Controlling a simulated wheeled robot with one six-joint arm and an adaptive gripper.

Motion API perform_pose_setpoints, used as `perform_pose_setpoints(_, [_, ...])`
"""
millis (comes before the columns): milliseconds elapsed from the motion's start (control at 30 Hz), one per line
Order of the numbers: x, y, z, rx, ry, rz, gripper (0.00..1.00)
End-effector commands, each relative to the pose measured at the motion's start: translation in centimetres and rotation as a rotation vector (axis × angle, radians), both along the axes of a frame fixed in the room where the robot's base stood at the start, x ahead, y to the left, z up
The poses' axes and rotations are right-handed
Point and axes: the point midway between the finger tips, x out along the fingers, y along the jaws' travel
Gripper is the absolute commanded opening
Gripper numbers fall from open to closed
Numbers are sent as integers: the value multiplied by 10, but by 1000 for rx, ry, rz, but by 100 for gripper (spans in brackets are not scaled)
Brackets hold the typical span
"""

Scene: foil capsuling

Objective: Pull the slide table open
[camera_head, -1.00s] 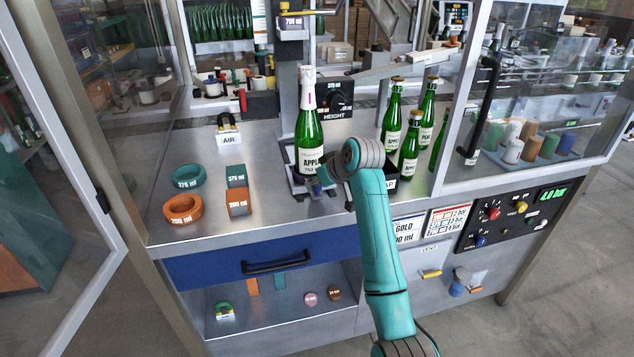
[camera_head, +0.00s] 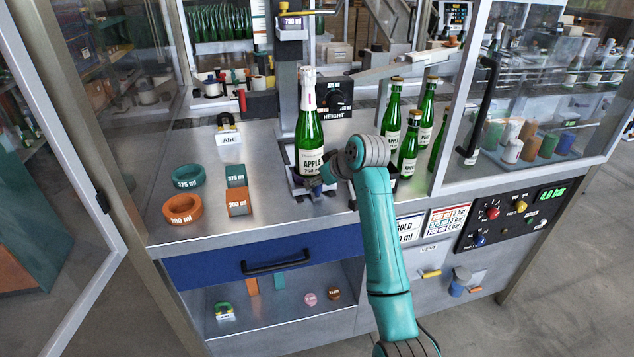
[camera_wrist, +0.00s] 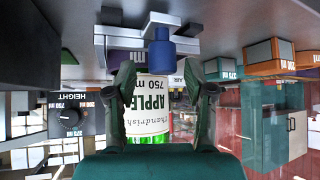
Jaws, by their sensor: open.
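The slide table (camera_head: 297,187) is a small metal carriage at the foot of the tower. A green bottle with a white foil top and an APPLE 750 ml label (camera_head: 311,160) stands upright on it. The wrist view is upside down and shows the carriage (camera_wrist: 120,40) with a blue knob (camera_wrist: 161,50) on its front. My gripper (camera_wrist: 160,72) is open, its fingers to either side in the picture, with the knob just beyond the fingertips. The bottle label (camera_wrist: 150,100) shows between the fingers. In the head view my arm partly hides the knob and gripper.
Orange ring (camera_head: 182,209), teal ring (camera_head: 188,176) and orange and teal blocks (camera_head: 238,202) lie left on the bench. Several green bottles (camera_head: 408,155) stand to the right. A blue drawer front with a black handle (camera_head: 277,262) is below. The bench front between is clear.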

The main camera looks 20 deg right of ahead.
Motion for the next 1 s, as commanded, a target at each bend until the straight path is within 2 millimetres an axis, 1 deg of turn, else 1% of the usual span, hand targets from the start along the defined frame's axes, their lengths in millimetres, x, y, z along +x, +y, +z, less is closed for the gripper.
perform_pose_setpoints(300, [-41, -18, 45, 0, -3, -1, 53])
perform_pose_setpoints(500, [-60, -25, 65, 0, -2, -1, 53])
perform_pose_setpoints(700, [-67, -28, 72, 1, 0, -1, 53])
perform_pose_setpoints(1000, [-68, -28, 73, 1, 0, -1, 53])
